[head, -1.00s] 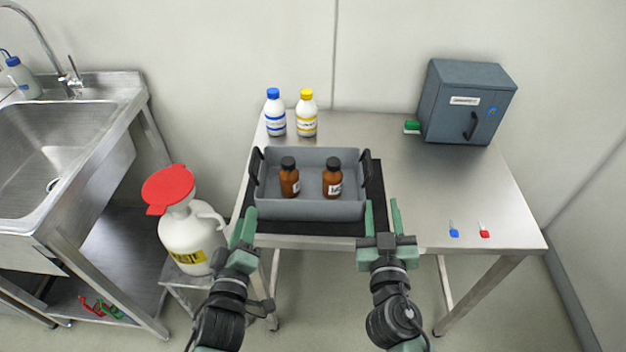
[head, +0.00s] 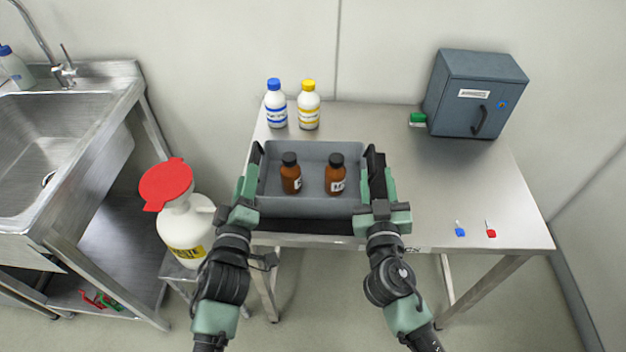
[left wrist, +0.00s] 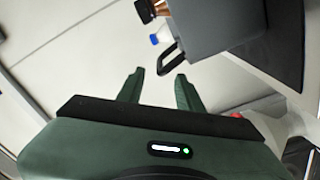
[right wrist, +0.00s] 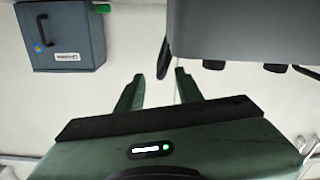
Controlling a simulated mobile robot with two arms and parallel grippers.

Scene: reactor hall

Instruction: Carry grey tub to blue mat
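The grey tub (head: 310,207) sits on a black mat (head: 305,226) near the table's front edge. Two brown bottles with black caps, a left one (head: 291,178) and a right one (head: 335,180), stand upright in it. My left gripper (head: 246,184) is open at the tub's left side; the left wrist view shows a black handle (left wrist: 170,62) just beyond its fingertips. My right gripper (head: 376,184) is open at the right side, with the other handle (right wrist: 164,58) near its fingertips. Neither grips the tub. No blue mat is in view.
A blue-capped bottle (head: 275,105) and a yellow-capped bottle (head: 309,106) stand behind the tub. A grey-blue cabinet (head: 455,105) stands at the back right. The table's right part (head: 450,190) is mostly clear. A white jug with a red funnel (head: 167,185) stands left; a sink (head: 50,140) lies beyond.

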